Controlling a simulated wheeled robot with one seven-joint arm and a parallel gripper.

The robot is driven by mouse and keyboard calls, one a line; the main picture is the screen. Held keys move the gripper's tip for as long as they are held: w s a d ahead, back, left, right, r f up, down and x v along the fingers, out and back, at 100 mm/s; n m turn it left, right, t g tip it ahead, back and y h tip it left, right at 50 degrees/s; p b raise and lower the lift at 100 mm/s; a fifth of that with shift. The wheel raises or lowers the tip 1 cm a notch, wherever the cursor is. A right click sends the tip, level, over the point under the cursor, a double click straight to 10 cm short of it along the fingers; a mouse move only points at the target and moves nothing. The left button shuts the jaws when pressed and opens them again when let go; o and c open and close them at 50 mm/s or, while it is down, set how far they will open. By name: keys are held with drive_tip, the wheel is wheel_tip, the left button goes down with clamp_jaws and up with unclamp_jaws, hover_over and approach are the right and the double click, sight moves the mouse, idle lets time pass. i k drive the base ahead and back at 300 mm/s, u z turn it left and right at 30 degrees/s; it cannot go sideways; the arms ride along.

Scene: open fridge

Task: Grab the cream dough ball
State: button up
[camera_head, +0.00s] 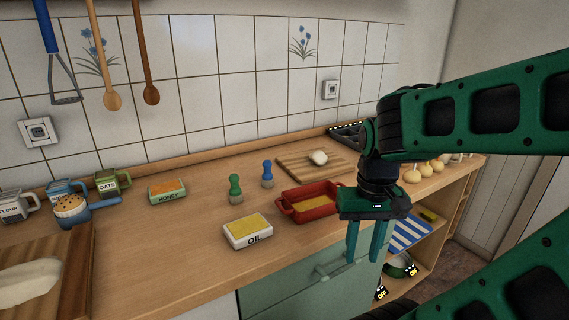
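A small cream dough ball (319,157) lies on a wooden cutting board (296,163) toward the back right of the counter. My gripper (364,256) hangs over the counter's front edge, pointing down. Its two green fingers are apart with nothing between them. It is in front of the board and to the right of a red dish, apart from the dough ball. A larger pale dough piece (28,282) lies on another wooden board (75,262) at the far left.
The red dish (309,212) and a white OIL tray (247,241) stand near the front. A green shaker (235,189), a blue shaker (267,174) and a HONEY tray (167,191) stand behind. Several round pale items (425,169) sit at right, partly behind my arm.

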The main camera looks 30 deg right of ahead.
sight(319, 158)
drive_tip(key=u, duration=2.35)
drive_tip(key=k, duration=1.55)
drive_tip(key=z, duration=2)
drive_tip(key=i, duration=0.8)
drive_tip(key=z, duration=0.1)
